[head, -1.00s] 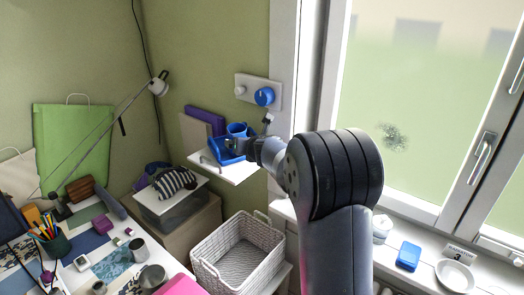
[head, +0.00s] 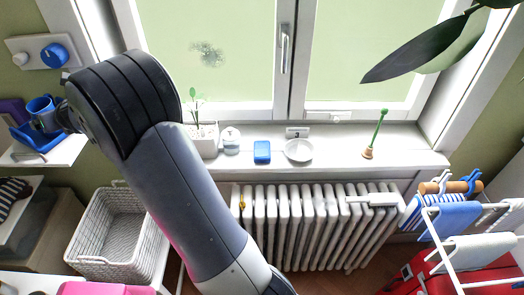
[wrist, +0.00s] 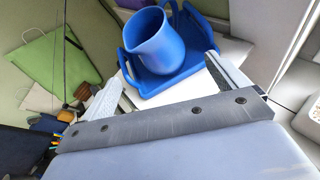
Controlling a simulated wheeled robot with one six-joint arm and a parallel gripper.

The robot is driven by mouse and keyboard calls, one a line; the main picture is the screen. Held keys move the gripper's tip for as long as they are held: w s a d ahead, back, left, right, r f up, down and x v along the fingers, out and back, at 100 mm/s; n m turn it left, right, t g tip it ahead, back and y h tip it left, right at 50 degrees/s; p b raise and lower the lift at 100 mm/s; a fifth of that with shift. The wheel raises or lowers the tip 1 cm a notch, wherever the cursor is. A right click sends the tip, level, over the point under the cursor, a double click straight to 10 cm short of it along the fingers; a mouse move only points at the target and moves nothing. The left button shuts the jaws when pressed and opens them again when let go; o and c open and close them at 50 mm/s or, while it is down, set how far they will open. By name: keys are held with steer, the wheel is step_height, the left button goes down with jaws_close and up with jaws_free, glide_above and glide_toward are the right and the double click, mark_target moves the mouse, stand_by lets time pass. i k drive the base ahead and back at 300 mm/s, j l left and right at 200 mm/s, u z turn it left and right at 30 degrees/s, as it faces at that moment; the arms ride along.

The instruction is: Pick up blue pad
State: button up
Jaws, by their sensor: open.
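The blue pad (head: 262,152) is a small blue block with rounded corners on the white windowsill, between a small glass jar and a white dish. It is not in the wrist view. My gripper (wrist: 164,68) is open and empty, its two fingers spread wide. A blue mug (wrist: 158,45) on a blue tray (wrist: 185,72) shows beyond the fingers, apart from them as far as I can tell. In the head view my gripper is by the wall shelf at the left, far from the pad, and mostly hidden behind my arm.
On the sill stand the glass jar (head: 231,140), the white dish (head: 299,150), a numbered card (head: 297,132) and a planter (head: 203,140). A radiator (head: 310,225) is below. A wicker basket (head: 112,232) is lower left, a drying rack (head: 455,225) at right.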

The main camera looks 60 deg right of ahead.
mark_target(262, 153)
steer(key=k+j, duration=0.3)
steer(key=j, duration=0.2)
steer(key=z, duration=1.4)
steer(key=i+z, duration=0.3)
steer(key=i, duration=0.15)
steer(key=k, duration=0.3)
